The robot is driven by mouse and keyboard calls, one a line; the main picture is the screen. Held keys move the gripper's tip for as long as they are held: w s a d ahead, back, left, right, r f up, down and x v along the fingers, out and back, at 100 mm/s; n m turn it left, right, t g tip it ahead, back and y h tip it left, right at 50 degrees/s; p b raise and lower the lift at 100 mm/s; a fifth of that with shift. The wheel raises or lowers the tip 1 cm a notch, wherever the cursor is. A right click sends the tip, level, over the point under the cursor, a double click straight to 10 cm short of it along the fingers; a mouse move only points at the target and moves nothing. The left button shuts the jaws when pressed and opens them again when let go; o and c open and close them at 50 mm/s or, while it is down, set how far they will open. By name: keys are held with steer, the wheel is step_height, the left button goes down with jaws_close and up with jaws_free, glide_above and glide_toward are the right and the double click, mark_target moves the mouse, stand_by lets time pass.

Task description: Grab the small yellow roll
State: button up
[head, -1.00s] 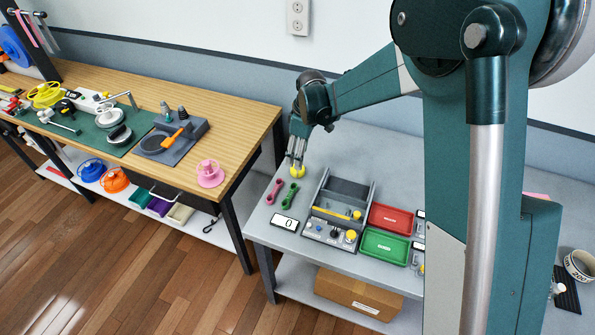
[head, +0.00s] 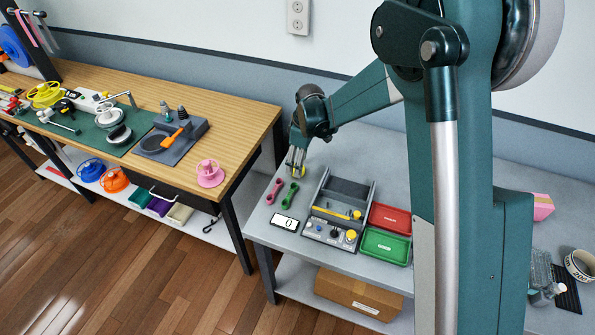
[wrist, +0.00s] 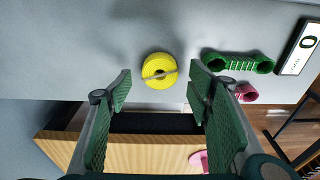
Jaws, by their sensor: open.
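The small yellow roll (wrist: 159,70) lies on the grey table, ahead of my fingertips in the wrist view. It is a round disc with a groove or band across its middle. My gripper (wrist: 158,92) is open, with one green-padded finger on each side and the roll apart from both, roughly centred between them. In the head view my gripper (head: 297,163) points down over the table's far left corner. The yellow roll (head: 299,170) shows there only partly, behind the fingers.
A green dumbbell-shaped piece (wrist: 238,62) lies just right of the roll in the wrist view, with a pink one (head: 274,191) beside it. A display (head: 284,223), a grey organiser (head: 322,204), a red tray (head: 374,217) and a green tray (head: 368,243) stand nearer the front.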

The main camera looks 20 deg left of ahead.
steer(key=shift+a+f, duration=0.15)
steer(key=shift+f, duration=1.05)
steer(key=c, duration=1)
